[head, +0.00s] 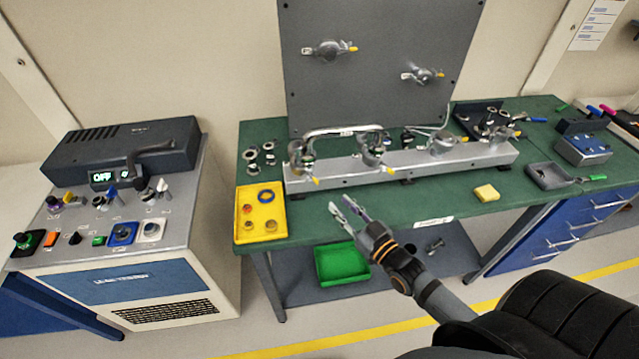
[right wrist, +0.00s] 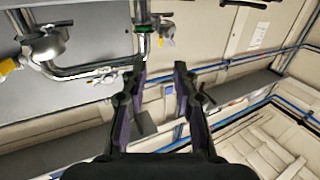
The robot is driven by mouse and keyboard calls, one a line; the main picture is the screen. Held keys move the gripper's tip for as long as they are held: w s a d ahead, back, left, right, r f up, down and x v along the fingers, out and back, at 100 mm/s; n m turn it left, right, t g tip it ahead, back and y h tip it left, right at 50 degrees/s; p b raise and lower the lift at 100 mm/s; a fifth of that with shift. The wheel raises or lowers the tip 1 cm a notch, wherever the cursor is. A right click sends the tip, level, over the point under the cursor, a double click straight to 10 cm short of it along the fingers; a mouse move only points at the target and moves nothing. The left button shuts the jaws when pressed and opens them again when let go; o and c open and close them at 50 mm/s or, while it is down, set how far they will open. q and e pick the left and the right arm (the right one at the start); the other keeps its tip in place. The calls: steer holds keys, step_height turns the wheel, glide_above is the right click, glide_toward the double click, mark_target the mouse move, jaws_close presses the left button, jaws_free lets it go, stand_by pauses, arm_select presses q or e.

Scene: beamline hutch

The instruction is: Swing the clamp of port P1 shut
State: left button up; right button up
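A grey manifold bar (head: 340,178) lies along the green bench with several clamped ports on it. The leftmost port clamp (head: 301,157) has a yellow-tipped lever, and a bent metal pipe (head: 340,131) joins it to the second port clamp (head: 374,152). I cannot read which port is P1 or tell whether its clamp is shut. My right gripper (head: 341,202) is open and empty, in front of the bar and apart from the clamps. In the right wrist view its fingers (right wrist: 160,68) are spread, with a clamp with a green ring (right wrist: 144,28) beyond them. My left gripper is not in view.
A dark upright panel (head: 365,95) with two more clamps stands behind the bar. The bench front between yellow tray and block is mostly clear.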

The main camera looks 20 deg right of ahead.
mark_target(318, 183)
steer(key=b+x, duration=0.8)
steer(key=x, duration=0.2)
steer(key=shift+w+a, duration=0.1)
steer(key=shift+w, duration=0.15)
jaws_close()
